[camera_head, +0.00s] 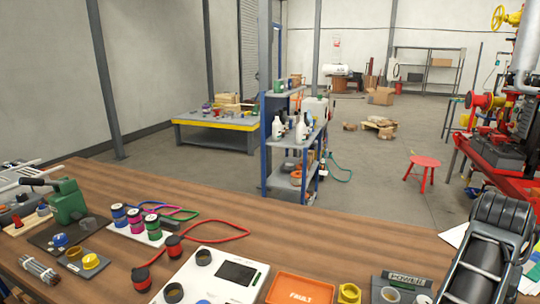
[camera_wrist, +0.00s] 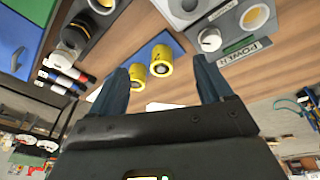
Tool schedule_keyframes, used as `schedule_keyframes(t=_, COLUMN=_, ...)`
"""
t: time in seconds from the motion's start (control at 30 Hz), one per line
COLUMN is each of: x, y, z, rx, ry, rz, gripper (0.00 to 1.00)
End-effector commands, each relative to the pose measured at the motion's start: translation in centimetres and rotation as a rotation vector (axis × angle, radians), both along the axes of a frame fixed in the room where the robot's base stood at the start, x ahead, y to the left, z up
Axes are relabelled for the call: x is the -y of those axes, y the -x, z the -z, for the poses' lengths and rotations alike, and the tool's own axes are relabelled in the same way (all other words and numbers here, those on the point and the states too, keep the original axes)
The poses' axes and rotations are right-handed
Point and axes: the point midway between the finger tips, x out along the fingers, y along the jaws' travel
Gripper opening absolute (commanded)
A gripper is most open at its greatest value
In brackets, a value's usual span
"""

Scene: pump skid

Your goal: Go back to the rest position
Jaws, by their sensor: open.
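My gripper (camera_wrist: 162,78) shows in the wrist view with its two dark blue fingers spread apart, and it is open. Nothing is held between the fingers. Two yellow cylindrical parts (camera_wrist: 160,62) show beyond the gap, at a blue strip on the wooden surface; they look apart from the fingers. In the head view my dark arm stands at the lower right, and the gripper itself cannot be made out there.
The wooden workbench (camera_head: 260,225) carries a white device with a screen (camera_head: 238,272), an orange FAULT tray (camera_head: 300,290), a POWER panel (camera_head: 408,277), spools (camera_head: 135,217) and a green press (camera_head: 68,200). Beyond are a shelf rack (camera_head: 292,152) and a red stool (camera_head: 424,161).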

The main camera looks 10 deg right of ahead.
Motion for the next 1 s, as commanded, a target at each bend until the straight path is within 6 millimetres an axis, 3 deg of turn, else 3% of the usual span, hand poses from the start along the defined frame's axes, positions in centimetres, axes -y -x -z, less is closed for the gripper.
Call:
schedule_keyframes(t=0.1, x=4.2, y=1.6, z=0.0, rx=0.006, ry=0.216, rz=-0.065, gripper=0.80)
schedule_keyframes(t=0.2, x=6.6, y=2.3, z=-0.5, rx=0.018, ry=0.379, rz=-0.140, gripper=0.80)
schedule_keyframes(t=0.33, x=8.4, y=2.9, z=-1.2, rx=0.040, ry=0.564, rz=-0.257, gripper=0.80)
schedule_keyframes(t=0.47, x=8.9, y=3.3, z=-1.6, rx=0.068, ry=0.717, rz=-0.393, gripper=0.80)
schedule_keyframes(t=0.73, x=5.7, y=4.5, z=-0.6, rx=0.166, ry=0.918, rz=-0.706, gripper=0.80)
schedule_keyframes(t=1.0, x=-1.7, y=8.1, z=2.2, rx=0.330, ry=0.956, rz=-1.000, gripper=0.80)
